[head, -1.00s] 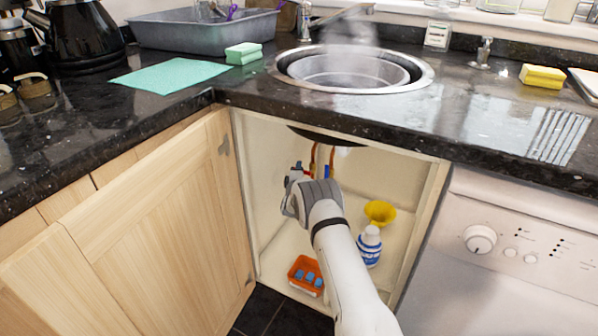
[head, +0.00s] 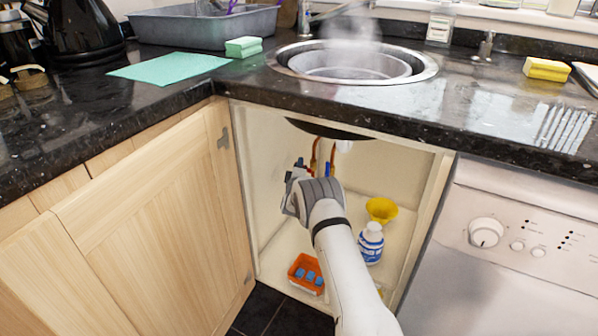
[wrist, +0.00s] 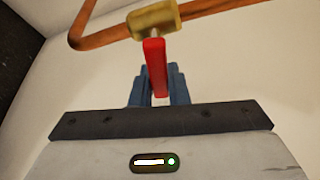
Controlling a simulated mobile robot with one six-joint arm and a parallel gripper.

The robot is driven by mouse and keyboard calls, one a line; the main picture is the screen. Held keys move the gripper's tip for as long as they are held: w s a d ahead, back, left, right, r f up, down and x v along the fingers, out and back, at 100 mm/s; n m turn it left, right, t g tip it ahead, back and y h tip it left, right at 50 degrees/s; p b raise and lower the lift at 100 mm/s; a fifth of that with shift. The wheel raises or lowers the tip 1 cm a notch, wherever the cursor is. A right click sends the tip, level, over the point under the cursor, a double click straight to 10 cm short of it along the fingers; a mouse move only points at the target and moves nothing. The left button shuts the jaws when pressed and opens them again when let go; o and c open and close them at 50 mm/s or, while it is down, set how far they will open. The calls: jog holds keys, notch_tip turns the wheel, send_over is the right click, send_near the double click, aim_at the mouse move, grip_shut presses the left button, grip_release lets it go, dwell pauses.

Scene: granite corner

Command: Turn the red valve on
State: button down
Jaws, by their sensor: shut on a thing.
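The red valve's lever (wrist: 154,58) shows in the wrist view, joined to a brass body (wrist: 157,18) on a copper pipe (wrist: 220,8). The lever points down in the picture, between the blue fingers of my gripper (wrist: 157,86). The gripper is shut on it. In the head view my gripper (head: 295,172) is inside the open cabinet under the sink, at its left wall. The wrist hides most of the red valve there. A blue valve handle (head: 327,169) shows just right of my gripper.
An orange tray (head: 293,271) with blue blocks, a blue-and-white bottle (head: 371,243) and a yellow funnel (head: 382,210) stand on the cabinet floor. The wooden door (head: 150,220) is open at left. The dark counter edge (head: 340,118) hangs above my arm.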

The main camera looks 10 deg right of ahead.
jog(key=shift+s+d+r+m+t+h+b, duration=0.1)
jog(key=shift+r+m+t+h+b, duration=0.15)
jog(key=shift+m+b, duration=0.55)
jog(key=shift+s+d+r+m+t+h+b, duration=0.1)
jog(key=shift+r+m+t+h+b, duration=0.3)
jog(key=shift+m, duration=0.6)
jog(key=shift+f, duration=0.1)
jog(key=c, duration=1.4)
grip_release()
jog(key=shift+w, duration=0.1)
jog(key=p+v, duration=0.3)
jog(key=v, duration=0.5)
